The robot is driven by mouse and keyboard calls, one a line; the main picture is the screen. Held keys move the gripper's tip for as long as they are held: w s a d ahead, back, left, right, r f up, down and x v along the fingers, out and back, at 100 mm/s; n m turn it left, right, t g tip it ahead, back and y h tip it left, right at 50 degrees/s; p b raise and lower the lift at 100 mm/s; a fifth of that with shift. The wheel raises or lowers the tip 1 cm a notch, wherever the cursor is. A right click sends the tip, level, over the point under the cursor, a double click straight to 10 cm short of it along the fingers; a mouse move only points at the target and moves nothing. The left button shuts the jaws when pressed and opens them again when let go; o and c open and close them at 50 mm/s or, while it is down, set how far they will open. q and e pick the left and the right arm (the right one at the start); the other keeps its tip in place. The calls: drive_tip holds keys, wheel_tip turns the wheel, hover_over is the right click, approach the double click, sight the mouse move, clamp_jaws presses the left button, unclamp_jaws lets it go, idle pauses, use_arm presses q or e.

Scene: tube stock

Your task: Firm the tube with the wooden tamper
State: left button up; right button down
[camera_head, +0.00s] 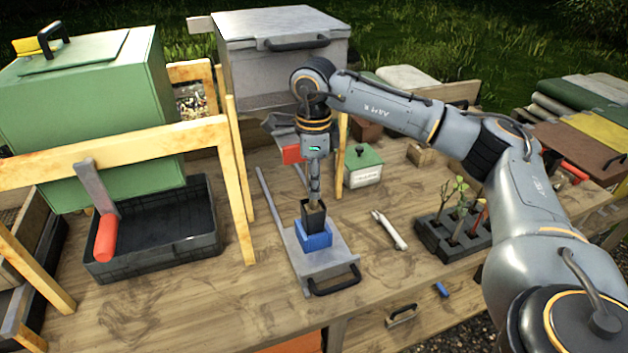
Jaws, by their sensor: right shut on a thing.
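The black square tube (314,217) stands upright in a blue holder (314,239). The holder sits on a grey metal plate (335,264) with a black handle at its front. My right gripper (314,186) points straight down above the tube and is shut on the wooden tamper (315,202). Only a short piece of the tamper shows between the gripper and the tube. Its lower end is hidden at the tube's mouth, so I cannot tell how deep it reaches. My left gripper is not in view.
Wooden frames (238,180) stand left of the plate, near a black crate (150,265) with a red-handled tool. A white tool (389,230) and a dark seedling tray (447,240) lie to the right. A small green-lidded box (363,168) stands behind.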

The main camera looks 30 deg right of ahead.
drive_tip(key=shift+w+r+p, duration=0.1)
drive_tip(key=shift+r+p, duration=0.25)
drive_tip(key=shift+r, duration=0.25)
drive_tip(key=shift+r+p, duration=3.15)
drive_tip(key=shift+r, duration=1.7)
